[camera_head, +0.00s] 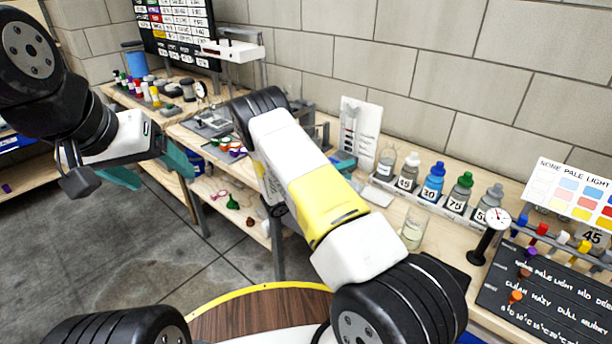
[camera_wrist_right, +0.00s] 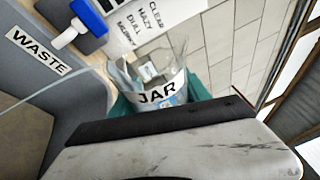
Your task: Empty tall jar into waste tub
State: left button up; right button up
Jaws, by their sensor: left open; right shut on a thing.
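The clear jar (camera_wrist_right: 179,72) shows in the right wrist view, with a white label reading JAR. My right gripper (camera_wrist_right: 162,98) is shut on it, with a teal finger on either side. I cannot tell how far the jar is tilted or what is in it; a small pale card shows in or through the glass. The grey waste tub (camera_wrist_right: 84,98), labelled WASTE, is to its left in that view, apart from the jar. In the head view my right forearm hides the right gripper, and I cannot make out the tub. My left gripper (camera_head: 148,170) is open and empty, above the floor at the left.
Several capped bottles (camera_head: 432,182) stand in a row on the bench along the wall. A clear glass vessel (camera_head: 413,229) and a dial gauge (camera_head: 492,228) stand in front of them. A dark labelled board (camera_head: 545,290) lies at the right. The floor at left is clear.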

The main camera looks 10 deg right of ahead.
jog(key=shift+w+a+r, duration=0.1)
jog(key=shift+w, duration=0.05)
jog(key=shift+w+a+f+n+t+h, duration=0.1)
jog(key=shift+n+t+h, duration=0.1)
jog(key=shift+n, duration=0.35)
jog(key=shift+w+a+f+n+t+h, duration=0.1)
jog(key=shift+n+h, duration=0.1)
jog(key=shift+n, duration=0.35)
dwell(1.0)
jog(key=shift+w+a+r+n+t, duration=0.15)
jog(key=shift+r+n+t, duration=0.35)
jog(key=shift+n, duration=0.5)
dwell(0.6)
jog(key=shift+w+a+f+n+t, duration=0.1)
jog(key=shift+w+f+n+t, duration=0.1)
jog(key=shift+n, duration=0.35)
jog(key=shift+w+a+f+n+t, duration=0.1)
jog(key=shift+w+n+t, duration=0.1)
jog(key=shift+n, duration=0.35)
jog(key=shift+w+a+r+n+t+h, duration=0.1)
jog(key=shift+w+a+r+n+t, duration=0.2)
jog(key=shift+n, duration=0.45)
jog(key=shift+w+a+r+n+t+h, duration=0.1)
jog(key=shift+w+r+n+t, duration=0.2)
jog(key=shift+n, duration=0.5)
jog(key=shift+w+a+r+n+t+h, duration=0.15)
jog(key=shift+a+r+n+t, duration=0.2)
jog(key=shift+n, duration=0.4)
dwell(0.8)
